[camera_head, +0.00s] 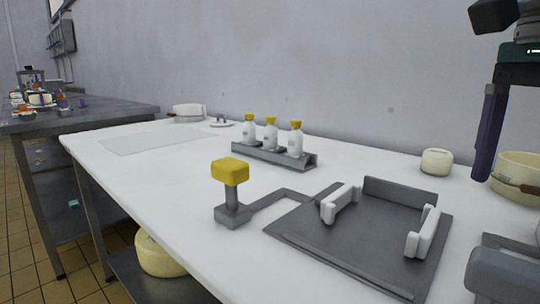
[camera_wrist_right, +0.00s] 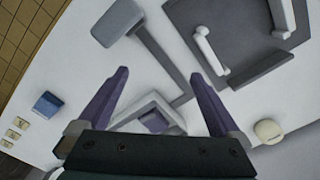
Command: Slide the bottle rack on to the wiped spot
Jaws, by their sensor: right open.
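The bottle rack (camera_head: 275,157) is a grey channel on the white worktop near the wall, holding three white bottles (camera_head: 271,139) with yellow caps, upright in a row. A faint greyish rectangle (camera_head: 150,141) lies flat on the worktop to its left, apart from the rack; it looks like the wiped spot. My right gripper (camera_head: 485,160) is raised at the right side of the head view, far from the rack. In the right wrist view its two purple fingers (camera_wrist_right: 160,73) are spread with nothing gripped. My left gripper is not in view.
A grey fixture with a yellow block (camera_head: 230,171) and a dark plate (camera_head: 370,240) with white handles occupy the front. A pale round cheese (camera_head: 436,162) and a strapped tub (camera_head: 517,176) stand right. White worktop is clear between rack and rectangle.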

